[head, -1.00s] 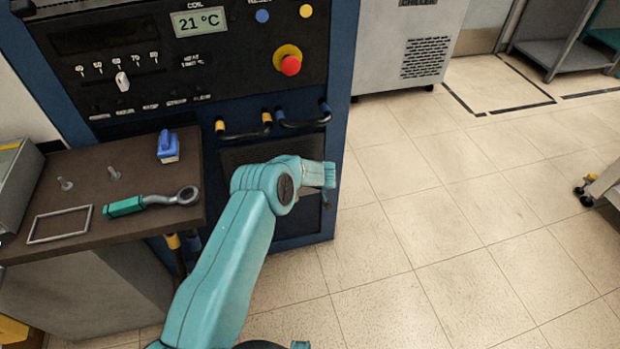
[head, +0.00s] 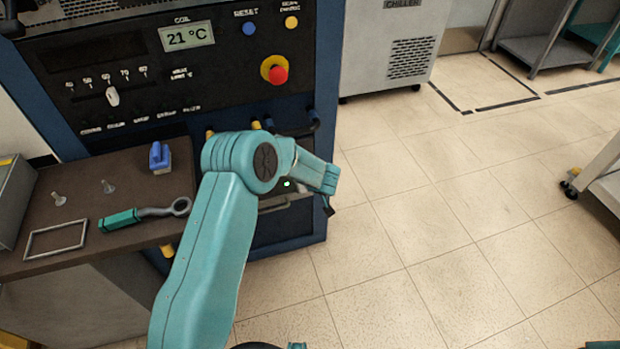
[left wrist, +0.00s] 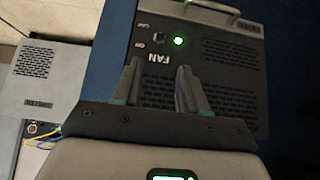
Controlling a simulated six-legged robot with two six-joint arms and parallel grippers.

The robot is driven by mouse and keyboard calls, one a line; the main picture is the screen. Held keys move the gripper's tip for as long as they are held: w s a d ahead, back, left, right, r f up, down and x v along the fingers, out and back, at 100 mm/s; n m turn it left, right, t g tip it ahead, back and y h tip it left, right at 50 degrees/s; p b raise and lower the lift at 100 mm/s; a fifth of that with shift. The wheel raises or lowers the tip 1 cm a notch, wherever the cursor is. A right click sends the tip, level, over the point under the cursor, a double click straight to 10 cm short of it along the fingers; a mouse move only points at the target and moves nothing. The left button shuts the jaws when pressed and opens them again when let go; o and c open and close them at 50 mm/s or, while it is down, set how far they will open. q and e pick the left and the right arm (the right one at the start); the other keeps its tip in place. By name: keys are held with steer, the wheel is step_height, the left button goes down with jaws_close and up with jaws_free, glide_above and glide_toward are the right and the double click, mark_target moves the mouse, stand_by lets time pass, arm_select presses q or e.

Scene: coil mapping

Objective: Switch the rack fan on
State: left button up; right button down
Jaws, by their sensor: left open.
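The fan unit (left wrist: 225,65) is a dark grey panel with vent slots, low in the rack. In the left wrist view it carries a FAN label (left wrist: 157,57), a small dark switch (left wrist: 160,38) and a lit green lamp (left wrist: 179,41). I cannot tell which way the switch is set. My left gripper (left wrist: 160,68) is open and empty, its two fingers apart in front of the label and just short of the switch. In the head view my left gripper (head: 328,206) is at the rack's lower right, and my arm hides most of the panel; the green lamp (head: 287,184) shows.
Above are a red stop button (head: 277,73), a temperature display (head: 188,37) and a slider (head: 112,96). Open floor lies right of the rack.

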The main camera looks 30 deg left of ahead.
arm_select(q)
steer(key=shift+v, duration=1.95)
steer(key=s+d+m+g+h+p, duration=0.1)
steer(key=s+d+m+h+p, duration=0.1)
steer(key=s+d, duration=0.5)
steer(key=s+d+m+g+h+p, duration=0.2)
steer(key=s+d, duration=0.5)
steer(key=s, duration=0.6)
steer(key=s+d+m+g+h+p, duration=0.1)
steer(key=s+d+m+h+p, duration=0.2)
steer(key=s, duration=0.8)
steer(key=d+f+h+p, duration=0.1)
steer(key=d+h+p, duration=0.1)
steer(key=d, duration=0.2)
steer(key=shift+m+g+h+p, duration=0.3)
steer(key=shift+m+g+h, duration=0.1)
steer(key=shift+d, duration=0.1)
